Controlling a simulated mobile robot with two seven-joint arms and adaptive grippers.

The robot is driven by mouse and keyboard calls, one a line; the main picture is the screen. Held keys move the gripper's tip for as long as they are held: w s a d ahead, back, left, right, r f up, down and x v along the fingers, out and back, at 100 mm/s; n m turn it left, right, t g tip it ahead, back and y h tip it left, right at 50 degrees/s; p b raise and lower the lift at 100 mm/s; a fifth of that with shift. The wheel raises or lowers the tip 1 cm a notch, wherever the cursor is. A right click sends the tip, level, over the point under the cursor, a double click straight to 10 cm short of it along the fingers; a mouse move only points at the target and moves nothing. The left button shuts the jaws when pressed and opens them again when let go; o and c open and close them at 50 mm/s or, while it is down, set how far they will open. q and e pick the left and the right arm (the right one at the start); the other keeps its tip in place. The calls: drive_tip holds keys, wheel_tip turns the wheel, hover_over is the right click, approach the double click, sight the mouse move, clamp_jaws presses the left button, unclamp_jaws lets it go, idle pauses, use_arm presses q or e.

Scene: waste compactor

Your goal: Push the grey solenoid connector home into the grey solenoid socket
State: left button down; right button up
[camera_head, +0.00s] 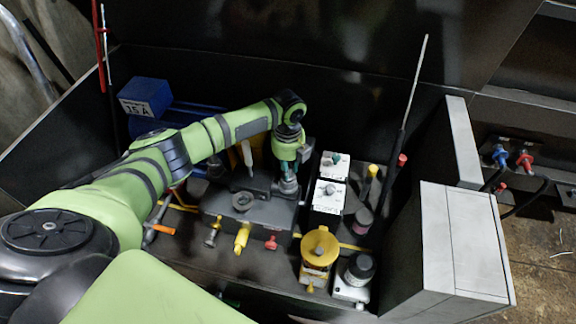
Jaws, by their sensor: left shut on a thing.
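My left gripper (288,184) points down over the right end of the dark valve block (262,212), in the middle of the view. It is shut on a small grey piece, the grey solenoid connector, which the fingers mostly hide. The grey solenoid socket cannot be made out under the gripper. I cannot tell whether connector and socket touch. My right gripper is not in view.
The block's front carries a yellow fitting (242,237) and a red one (271,242). Right of it stand white-topped boxes (330,194), a yellow round part (319,247) and a black knob (359,269). A thin rod (413,102) rises behind. A grey cabinet (462,240) bounds the right.

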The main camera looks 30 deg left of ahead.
use_arm(q)
drive_tip(key=shift+f, duration=0.3)
drive_tip(key=c, duration=0.9)
unclamp_jaws()
drive_tip(key=shift+c, duration=0.2)
drive_tip(key=shift+r, duration=0.1)
drive_tip(key=shift+c, duration=0.4)
wheel_tip(320, 180, up, 7)
drive_tip(key=p, duration=0.7)
